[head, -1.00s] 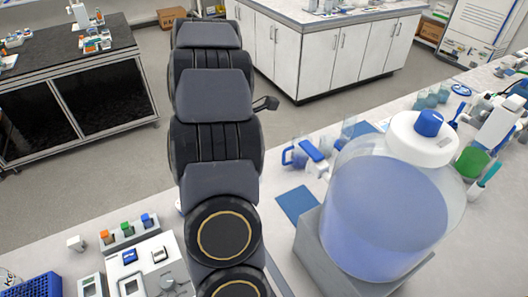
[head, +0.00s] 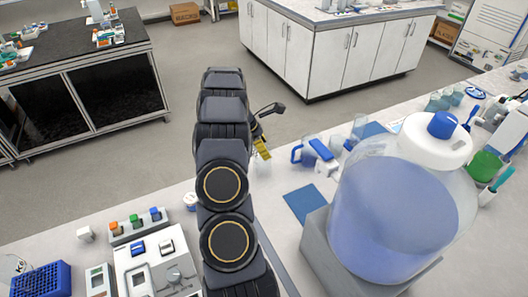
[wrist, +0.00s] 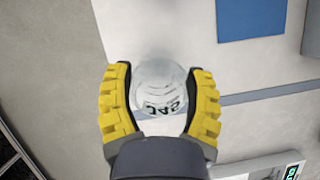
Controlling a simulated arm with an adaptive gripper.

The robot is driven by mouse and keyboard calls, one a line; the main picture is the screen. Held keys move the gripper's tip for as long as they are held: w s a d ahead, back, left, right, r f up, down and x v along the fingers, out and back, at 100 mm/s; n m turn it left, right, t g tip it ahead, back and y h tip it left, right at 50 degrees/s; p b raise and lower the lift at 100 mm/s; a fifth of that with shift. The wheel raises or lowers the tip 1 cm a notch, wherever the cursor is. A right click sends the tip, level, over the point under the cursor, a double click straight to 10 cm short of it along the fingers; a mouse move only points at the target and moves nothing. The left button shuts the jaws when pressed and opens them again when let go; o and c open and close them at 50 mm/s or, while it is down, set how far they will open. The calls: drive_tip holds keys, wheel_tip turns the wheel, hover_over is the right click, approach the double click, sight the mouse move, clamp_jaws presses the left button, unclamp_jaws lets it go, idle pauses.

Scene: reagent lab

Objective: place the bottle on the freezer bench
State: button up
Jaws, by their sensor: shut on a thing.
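My gripper (wrist: 160,100) is shut on a clear, roundish bottle (wrist: 158,88) with dark lettering, held between the yellow finger pads in the wrist view. In the head view my gripper (head: 262,148) shows partly beside my arm, above the far edge of the near white bench (head: 85,270). The bottle is hard to make out in the head view. In the wrist view the pale bench top (wrist: 255,125) lies below, with its edge to the left. I cannot tell which bench is the freezer bench.
A large blue-filled carboy (head: 400,205) stands to the right, with a blue mat (head: 305,205) and small glassware left of it. Devices (head: 155,270) and a blue rack (head: 42,280) stand at the left. A black-topped bench (head: 75,65) and white cabinets (head: 335,50) stand across the aisle.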

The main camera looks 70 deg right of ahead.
drive_tip(key=shift+f, duration=1)
drive_tip(key=o, duration=1.1)
drive_tip(key=shift+f, duration=0.1)
